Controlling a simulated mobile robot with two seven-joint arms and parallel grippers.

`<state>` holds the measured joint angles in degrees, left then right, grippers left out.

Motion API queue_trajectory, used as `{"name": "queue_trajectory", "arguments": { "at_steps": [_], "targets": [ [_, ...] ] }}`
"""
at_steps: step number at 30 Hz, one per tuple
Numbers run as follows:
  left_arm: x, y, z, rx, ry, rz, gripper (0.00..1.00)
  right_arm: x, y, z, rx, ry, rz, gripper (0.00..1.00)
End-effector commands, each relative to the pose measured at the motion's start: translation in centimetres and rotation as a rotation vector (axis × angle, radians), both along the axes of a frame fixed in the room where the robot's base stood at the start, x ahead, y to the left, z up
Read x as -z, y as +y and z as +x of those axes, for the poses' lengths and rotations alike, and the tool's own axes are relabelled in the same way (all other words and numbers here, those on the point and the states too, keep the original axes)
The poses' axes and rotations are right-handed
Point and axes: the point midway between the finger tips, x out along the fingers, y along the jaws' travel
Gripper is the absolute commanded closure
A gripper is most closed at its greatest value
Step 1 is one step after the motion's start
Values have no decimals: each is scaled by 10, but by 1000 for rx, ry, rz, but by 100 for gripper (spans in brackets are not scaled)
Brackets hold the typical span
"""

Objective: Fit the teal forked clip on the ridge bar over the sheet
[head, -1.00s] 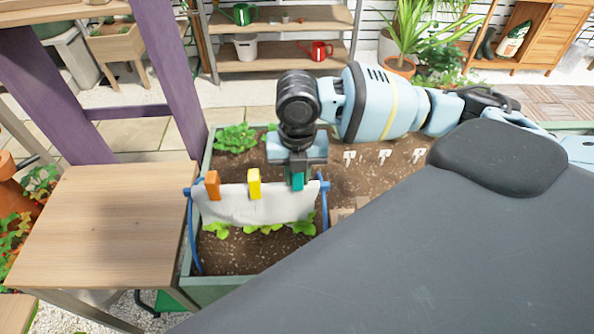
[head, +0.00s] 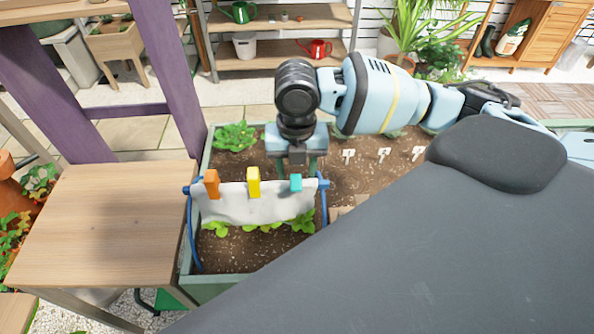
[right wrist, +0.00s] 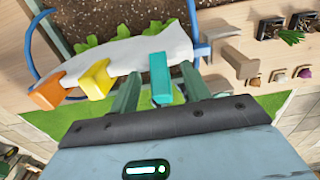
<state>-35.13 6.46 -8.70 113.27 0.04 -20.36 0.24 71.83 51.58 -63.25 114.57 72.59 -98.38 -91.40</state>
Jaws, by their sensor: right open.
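The teal forked clip (head: 296,182) sits on the ridge bar (head: 323,184) over the white sheet (head: 250,207), near the bar's right end. It also shows in the right wrist view (right wrist: 160,78), standing between my gripper's fingers with a gap on each side. My right gripper (head: 296,170) is open, just behind and above the clip. An orange clip (head: 212,184) and a yellow clip (head: 254,182) sit on the same bar to the left. The clip's prongs are hidden, so I cannot tell how deep it sits. My left gripper is not in view.
The bar stands on blue hoops (head: 191,235) in a green planter (head: 212,286) of soil, with seedlings under the sheet. A wooden table (head: 95,225) is at the left. White plant markers (head: 384,154) stand in the soil to the right.

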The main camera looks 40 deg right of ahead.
Motion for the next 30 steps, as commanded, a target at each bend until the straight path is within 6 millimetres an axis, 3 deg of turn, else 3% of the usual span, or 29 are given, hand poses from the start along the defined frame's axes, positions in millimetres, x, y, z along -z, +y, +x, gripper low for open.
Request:
{"name": "queue_trajectory", "arguments": {
  "at_steps": [3,10,30],
  "targets": [
    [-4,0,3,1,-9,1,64,-23,1,1,-1,-7,2,53],
    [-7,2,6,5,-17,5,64,-50,0,1,-1,-4,1,53],
    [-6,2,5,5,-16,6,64,-55,0,0,-1,-1,0,53]
  ]
}}
